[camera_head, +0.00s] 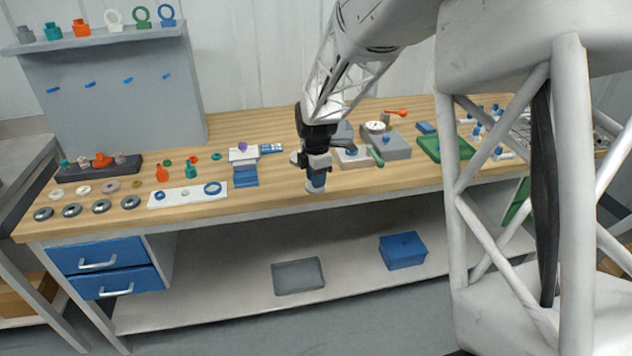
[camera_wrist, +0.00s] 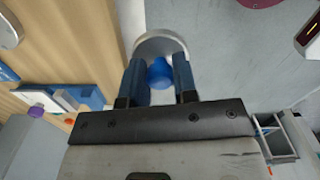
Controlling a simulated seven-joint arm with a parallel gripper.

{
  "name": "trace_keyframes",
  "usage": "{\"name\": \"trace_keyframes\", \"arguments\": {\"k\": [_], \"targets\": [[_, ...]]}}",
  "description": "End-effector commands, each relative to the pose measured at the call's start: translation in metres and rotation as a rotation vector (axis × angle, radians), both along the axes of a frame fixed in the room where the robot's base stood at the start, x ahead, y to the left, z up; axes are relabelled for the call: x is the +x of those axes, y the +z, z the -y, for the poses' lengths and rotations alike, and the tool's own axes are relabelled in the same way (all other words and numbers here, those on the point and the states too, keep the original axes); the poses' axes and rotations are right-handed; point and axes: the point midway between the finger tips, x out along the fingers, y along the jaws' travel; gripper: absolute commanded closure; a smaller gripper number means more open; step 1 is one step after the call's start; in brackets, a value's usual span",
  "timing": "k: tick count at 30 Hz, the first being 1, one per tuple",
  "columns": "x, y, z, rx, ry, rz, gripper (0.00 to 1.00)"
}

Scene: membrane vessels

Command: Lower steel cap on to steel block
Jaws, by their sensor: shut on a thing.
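My gripper (camera_head: 317,183) is over the front edge of the bench, near its middle. In the wrist view my gripper (camera_wrist: 160,80) is shut on the blue knob (camera_wrist: 159,70) of a round, pale grey piece that looks like the steel cap (camera_wrist: 160,43). The cap's disc shows beyond the fingertips, and its pale edge shows under my gripper in the head view (camera_head: 315,188). A grey block (camera_head: 397,151) stands farther back to the right, apart from my gripper. I cannot tell whether it is the steel block. Whether the cap touches anything below is unclear.
To the left are a blue block (camera_head: 246,177) and a white strip with rings (camera_head: 172,196). A green tray (camera_head: 434,153) lies farther right.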

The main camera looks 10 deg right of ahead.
Motion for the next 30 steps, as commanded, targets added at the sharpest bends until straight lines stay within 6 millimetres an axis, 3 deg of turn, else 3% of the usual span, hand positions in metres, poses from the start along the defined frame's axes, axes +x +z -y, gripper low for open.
{"name": "trace_keyframes", "arguments": {"k": [6, 20, 26, 30], "targets": [[0.0, 0.009, 0.0, 0.0, 0.0, 0.002, 1.0], [0.003, 0.009, 0.001, 0.0, -0.004, 0.001, 1.0], [0.019, 0.011, 0.011, 0.0, -0.028, 0.001, 1.0], [0.042, 0.013, 0.024, 0.0, -0.064, 0.001, 1.0]]}}
